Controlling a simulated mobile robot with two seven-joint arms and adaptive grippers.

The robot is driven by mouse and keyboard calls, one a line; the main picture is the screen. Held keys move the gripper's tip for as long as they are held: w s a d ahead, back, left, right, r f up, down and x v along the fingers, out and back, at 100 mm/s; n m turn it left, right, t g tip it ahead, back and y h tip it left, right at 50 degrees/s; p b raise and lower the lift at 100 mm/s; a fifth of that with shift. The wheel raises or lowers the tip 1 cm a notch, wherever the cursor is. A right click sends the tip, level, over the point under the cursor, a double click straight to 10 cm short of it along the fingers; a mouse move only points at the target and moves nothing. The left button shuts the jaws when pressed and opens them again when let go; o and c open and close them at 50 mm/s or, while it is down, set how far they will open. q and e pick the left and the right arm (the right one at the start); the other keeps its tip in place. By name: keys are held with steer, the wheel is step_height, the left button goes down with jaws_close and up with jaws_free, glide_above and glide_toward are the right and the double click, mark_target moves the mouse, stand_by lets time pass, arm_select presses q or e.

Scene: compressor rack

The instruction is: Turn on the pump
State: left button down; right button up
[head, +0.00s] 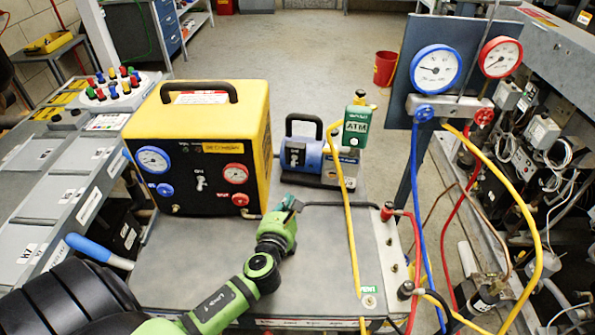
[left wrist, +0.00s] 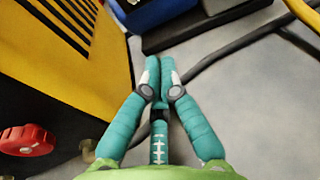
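The blue pump (head: 327,166) with a black carry handle and a pale switch panel (head: 295,156) stands upright near the back of the grey cart top. In the left wrist view, only the lower part of the pump (left wrist: 150,12) and its black base (left wrist: 205,26) show at the top. My left gripper (head: 291,204) is just in front of the pump, apart from it, by the yellow machine's right side. In the left wrist view, its teal fingers (left wrist: 160,68) are together with nothing seen between them. My right gripper is not in view.
The yellow-and-black machine (head: 196,130) with gauges stands left of my gripper; its red knob (left wrist: 27,140) shows close by. A yellow hose (head: 346,215) and a black hose (head: 330,204) cross the cart top (head: 185,255). A gauge manifold (head: 450,104) stands right.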

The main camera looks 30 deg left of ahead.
mark_target(297, 165)
arm_select(q)
steer(key=shift+s+d+r, duration=0.1)
steer(key=shift+s+r, duration=0.05)
steer(key=shift+w+a, duration=0.2)
steer(key=shift+w, duration=0.25)
steer(key=x, duration=0.8)
steer(key=shift+w+a, duration=0.1)
steer(key=shift+w, duration=0.05)
steer(key=r+p, duration=0.1)
steer(key=s+r+p, duration=0.1)
steer(key=r+p, duration=0.1)
steer(key=shift+d, duration=0.2)
steer(key=shift+s+r, duration=0.1)
steer(key=shift+s, duration=0.05)
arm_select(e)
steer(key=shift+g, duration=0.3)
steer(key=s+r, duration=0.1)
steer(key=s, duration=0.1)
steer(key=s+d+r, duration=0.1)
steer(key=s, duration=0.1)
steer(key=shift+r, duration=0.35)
